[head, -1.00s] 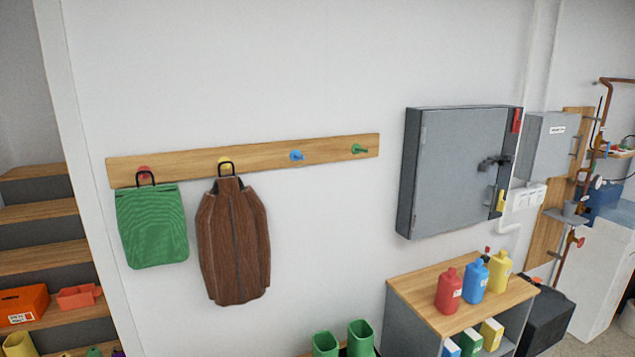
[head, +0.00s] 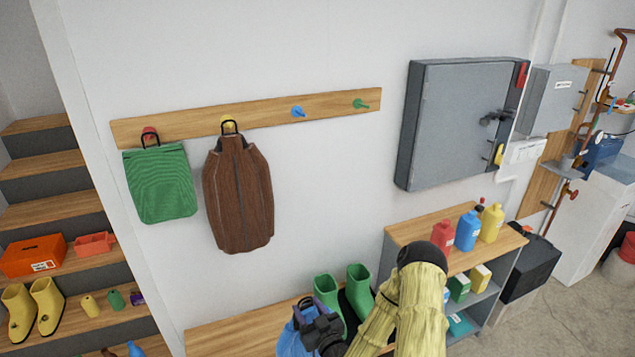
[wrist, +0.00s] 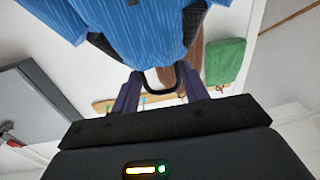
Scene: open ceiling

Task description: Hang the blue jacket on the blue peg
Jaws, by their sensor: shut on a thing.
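The blue jacket (head: 291,341) is at the bottom of the head view, partly cut off by the frame edge. In the wrist view the blue jacket (wrist: 135,22) fills the top, with a black hanging loop between the fingers. My gripper (head: 308,322) is shut on the jacket at this loop; it also shows in the wrist view (wrist: 163,82). The blue peg (head: 298,112) is bare on the wooden wall rail (head: 265,117), well above my gripper. In the wrist view the rail lies beyond the fingers, partly hidden.
A green bag (head: 160,185) and a brown jacket (head: 238,195) hang left of the blue peg. A bare green peg (head: 360,104) is to its right. A grey cabinet (head: 455,125) is farther right. Green boots (head: 359,288) stand on a bench (head: 235,335) below.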

